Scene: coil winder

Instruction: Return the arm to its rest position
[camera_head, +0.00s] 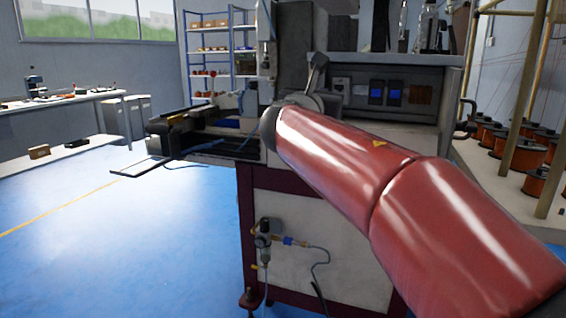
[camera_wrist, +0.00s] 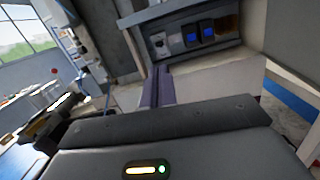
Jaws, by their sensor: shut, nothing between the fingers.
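My gripper (camera_wrist: 157,85) shows in the wrist view, its two dark fingers shut together and empty above its grey body. In the head view my red arm reaches from the lower right up to the front of the coil winder (camera_head: 400,75), and my gripper is hidden there. The winder's panel with two blue-lit switches (camera_wrist: 200,33) is ahead of the fingers in the wrist view, apart from them as far as I can tell.
A slide bed (camera_head: 205,145) juts out left of the winder. An air regulator with a hose (camera_head: 265,240) hangs on its cabinet front. Copper wire spools (camera_head: 525,155) stand at right, a workbench (camera_head: 60,102) and shelf rack (camera_head: 215,50) at back left. The blue floor (camera_head: 110,240) is clear at left.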

